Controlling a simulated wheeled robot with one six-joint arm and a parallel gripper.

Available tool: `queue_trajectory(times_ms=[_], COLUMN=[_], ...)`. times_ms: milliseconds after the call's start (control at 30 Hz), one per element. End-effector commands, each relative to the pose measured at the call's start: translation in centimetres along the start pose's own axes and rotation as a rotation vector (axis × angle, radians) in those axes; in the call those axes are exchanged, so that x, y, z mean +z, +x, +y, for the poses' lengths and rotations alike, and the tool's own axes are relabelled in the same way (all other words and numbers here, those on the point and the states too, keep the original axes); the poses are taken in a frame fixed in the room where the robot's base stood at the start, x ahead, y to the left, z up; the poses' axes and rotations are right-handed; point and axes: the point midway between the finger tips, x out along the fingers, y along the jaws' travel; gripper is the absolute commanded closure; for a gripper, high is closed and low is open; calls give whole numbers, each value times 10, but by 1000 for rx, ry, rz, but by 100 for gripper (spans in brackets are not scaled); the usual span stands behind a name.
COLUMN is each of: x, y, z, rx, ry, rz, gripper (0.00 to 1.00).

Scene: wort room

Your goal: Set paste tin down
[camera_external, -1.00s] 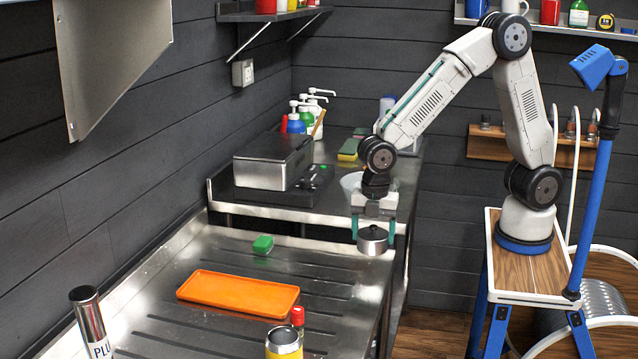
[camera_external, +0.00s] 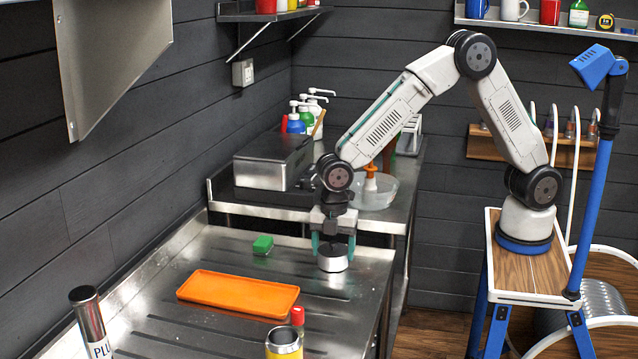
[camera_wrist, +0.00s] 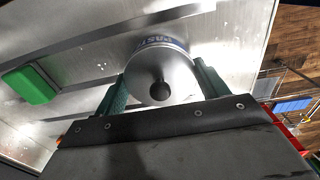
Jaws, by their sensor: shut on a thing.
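The paste tin (camera_external: 333,259) is a short round metal tin with a silvery lid and a dark knob. In the wrist view the paste tin (camera_wrist: 160,80) sits between two green fingers, its blue "PASTE" lettering partly showing. My gripper (camera_external: 333,250) points down and is shut on the tin. The tin is over the right back part of the ribbed metal drainboard (camera_external: 225,250). I cannot tell whether its bottom touches the surface.
An orange tray (camera_external: 238,293) lies to the left front of the tin. A green block (camera_external: 262,245) is left of my gripper. Bare metal lies around the tin.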

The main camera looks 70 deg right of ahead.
Motion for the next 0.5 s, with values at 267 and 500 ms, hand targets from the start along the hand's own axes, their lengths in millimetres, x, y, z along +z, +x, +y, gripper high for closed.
queue_trajectory(times_ms=[267, 500], x=[0, 0], y=[3, 3], z=[0, 0], rx=[-1, -1], ry=[0, 0], rz=[0, 0], gripper=[11, 6])
